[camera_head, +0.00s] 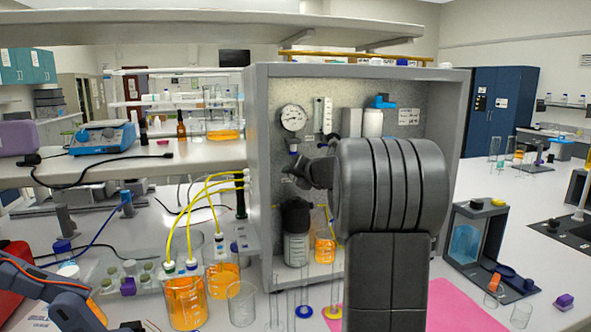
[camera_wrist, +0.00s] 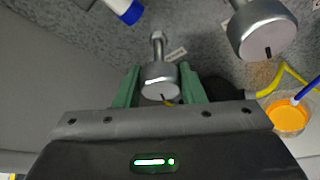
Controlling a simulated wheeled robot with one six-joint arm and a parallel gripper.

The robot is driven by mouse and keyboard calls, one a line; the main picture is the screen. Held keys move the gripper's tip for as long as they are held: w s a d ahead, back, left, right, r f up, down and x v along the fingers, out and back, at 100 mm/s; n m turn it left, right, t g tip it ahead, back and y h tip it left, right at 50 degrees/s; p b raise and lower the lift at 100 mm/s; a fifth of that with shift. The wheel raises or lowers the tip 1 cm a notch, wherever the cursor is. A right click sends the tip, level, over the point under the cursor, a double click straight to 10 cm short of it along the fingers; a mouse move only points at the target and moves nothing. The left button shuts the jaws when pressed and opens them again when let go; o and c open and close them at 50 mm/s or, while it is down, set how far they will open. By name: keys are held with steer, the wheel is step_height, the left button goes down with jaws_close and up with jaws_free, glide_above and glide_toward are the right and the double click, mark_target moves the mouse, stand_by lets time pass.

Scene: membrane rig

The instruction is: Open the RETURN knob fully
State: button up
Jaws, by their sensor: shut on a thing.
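A grey metal knob (camera_wrist: 158,76) on a short stem stands out from the speckled panel in the wrist view. My gripper (camera_wrist: 160,88) has its green fingers on either side of this knob, shut on it. A small white label beside the knob is too small to read, so I cannot tell its name. A second, larger-looking grey knob (camera_wrist: 262,30) with a black mark is to the right, apart from my gripper. In the head view my gripper (camera_head: 290,170) is at the left part of the rig's panel; my arm hides much of the panel there.
The rig's grey frame (camera_head: 258,170) stands left of my arm. A round gauge (camera_head: 293,118) sits above my gripper. An orange-filled bottle (camera_head: 324,246) stands below. Orange beakers (camera_head: 185,300) with yellow tubes are at left. A pink mat (camera_head: 465,310) lies at right.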

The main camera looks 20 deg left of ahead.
steer(key=n+t+h+p, duration=0.1)
steer(key=n+h, duration=0.1)
steer(key=n, duration=0.1)
steer(key=shift+s+f+p, duration=0.1)
steer(key=shift+p, duration=0.3)
steer(key=shift+n, duration=0.4)
steer(key=o, duration=1)
steer(key=v, duration=1.3)
steer(key=shift+s+r, duration=0.2)
steer(key=shift+s, duration=0.2)
